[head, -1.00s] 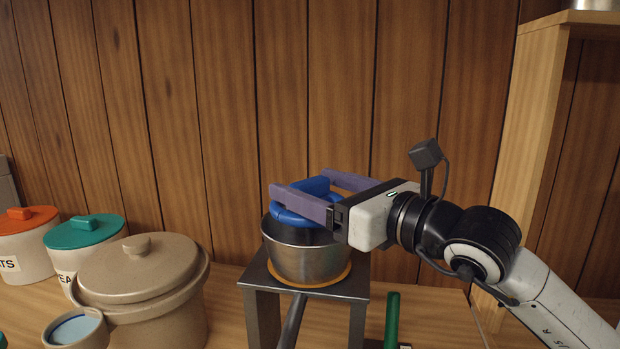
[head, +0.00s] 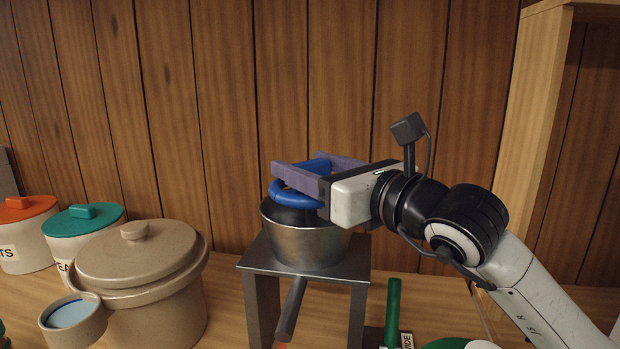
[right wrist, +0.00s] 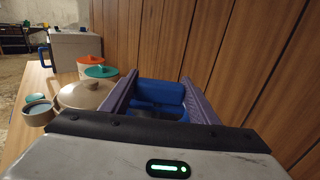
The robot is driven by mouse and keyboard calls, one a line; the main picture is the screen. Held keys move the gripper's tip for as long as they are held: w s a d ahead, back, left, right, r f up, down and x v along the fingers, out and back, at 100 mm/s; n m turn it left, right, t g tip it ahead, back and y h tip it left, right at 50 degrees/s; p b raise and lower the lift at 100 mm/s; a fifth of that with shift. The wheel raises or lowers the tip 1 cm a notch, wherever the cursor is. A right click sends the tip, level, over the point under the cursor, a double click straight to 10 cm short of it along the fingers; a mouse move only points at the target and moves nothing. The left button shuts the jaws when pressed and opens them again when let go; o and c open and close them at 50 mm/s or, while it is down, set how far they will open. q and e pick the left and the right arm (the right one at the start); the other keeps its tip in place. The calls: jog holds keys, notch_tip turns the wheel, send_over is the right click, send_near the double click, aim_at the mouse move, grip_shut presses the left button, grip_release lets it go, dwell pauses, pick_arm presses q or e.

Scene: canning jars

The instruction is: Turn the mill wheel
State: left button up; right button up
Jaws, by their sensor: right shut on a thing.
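The blue wheel (head: 297,197) sits at the top of a round metal pot (head: 305,242) on a dark metal stand (head: 262,262). My right gripper (head: 297,168) reaches in from the right, its two purple fingers on either side of the wheel's raised blue part, shut on it. In the right wrist view, that blue part of the wheel (right wrist: 160,92) fills the space between the fingers (right wrist: 155,85). The fingers and gripper body hide part of the wheel. A dark rod (head: 291,310) points forward below the pot. My left gripper is not in view.
A beige lidded crock (head: 140,260) and a small cup (head: 73,318) stand left of the stand, with teal-lidded (head: 84,222) and orange-lidded (head: 22,210) canisters behind. A green upright handle (head: 392,312) is at front right. A wooden shelf post (head: 530,120) rises at right; the plank wall is close behind.

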jog(key=shift+a+f, duration=0.1)
dwell(0.3)
jog(key=o, duration=1)
jog(key=shift+o, duration=0.2)
jog(key=shift+s+d, duration=0.25)
jog(key=b+v, duration=0.2)
jog(key=v, duration=0.7)
jog(key=shift+s, duration=0.45)
jog(key=shift+d, duration=0.1)
